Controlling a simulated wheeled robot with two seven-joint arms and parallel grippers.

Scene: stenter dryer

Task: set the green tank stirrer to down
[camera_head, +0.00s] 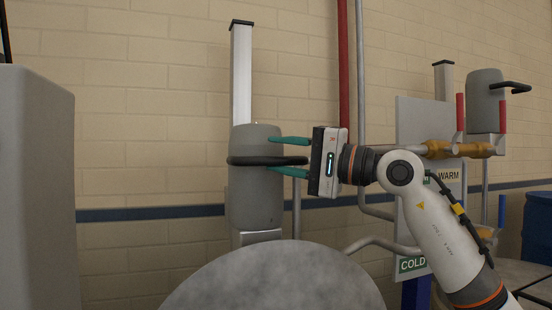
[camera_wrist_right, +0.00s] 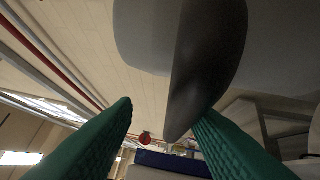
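A grey stirrer head (camera_head: 256,195) with a black loop handle (camera_head: 262,160) sits on an upright metal rail (camera_head: 241,75), low down above a round grey surface (camera_head: 275,280). No green marking shows on it. My right gripper (camera_head: 290,157) comes in from the right, its two green fingers apart, one above and one below the handle's right end. In the right wrist view the dark handle (camera_wrist_right: 205,70) reaches between the spread fingers, close to one of them; I cannot tell whether they touch. My left gripper is out of view.
A second grey stirrer head (camera_head: 485,97) with a black handle stands higher at the right. Brass valves (camera_head: 440,149), a white panel marked WARM and COLD (camera_head: 411,125) and pipes lie behind my right arm. A grey block (camera_head: 38,200) fills the left edge.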

